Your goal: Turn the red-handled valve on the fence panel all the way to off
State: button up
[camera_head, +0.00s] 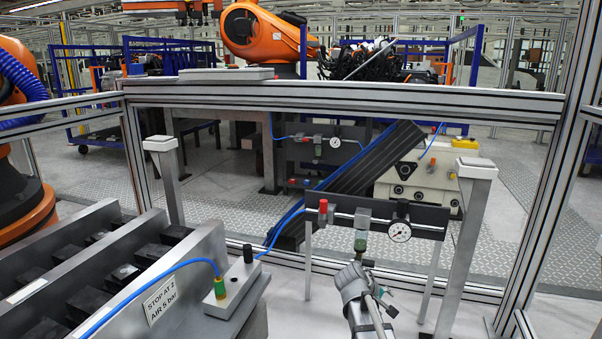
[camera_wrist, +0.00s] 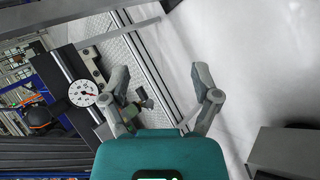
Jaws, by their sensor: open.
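A red-handled valve (camera_head: 322,208) sits at the left end of a pipe on a dark panel (camera_head: 432,214) in the head view. A regulator with a green bowl (camera_head: 360,241) and a white round gauge (camera_head: 399,232) are to its right. In the wrist view my gripper (camera_wrist: 160,80) is open, with its two grey fingers spread. The gauge (camera_wrist: 83,93) and a green-bodied part (camera_wrist: 143,103) appear beside the left finger. I cannot tell whether the finger touches that part. The red handle cannot be made out in the wrist view. My grey arm rises below the panel in the head view.
An aluminium fence rail (camera_head: 340,96) runs behind the panel, with posts on both sides. A metal fixture (camera_head: 140,275) with a blue hose and labelled plate (camera_head: 160,301) stands front left. A second gauge panel (camera_head: 345,158) is beyond the fence. Pale floor lies front right.

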jog(key=s+a+f+m+g+y+p, duration=0.1)
jog(key=s+a+m+g+y, duration=0.2)
jog(key=s, duration=0.6)
jog(key=s+a+f+m+g+y+p, duration=0.1)
jog(key=s+a+f+m+y, duration=0.1)
jog(key=s+a+m+y, duration=0.45)
notch_tip(320, 180, up, 38)
jog(key=s+d+n+h+p, duration=0.1)
jog(key=d+n+p, duration=0.1)
jog(key=p, duration=3.5)
jog(key=shift+s+f+n+h, duration=0.2)
jog(key=shift+n+h, duration=0.15)
jog(key=shift+n, duration=0.1)
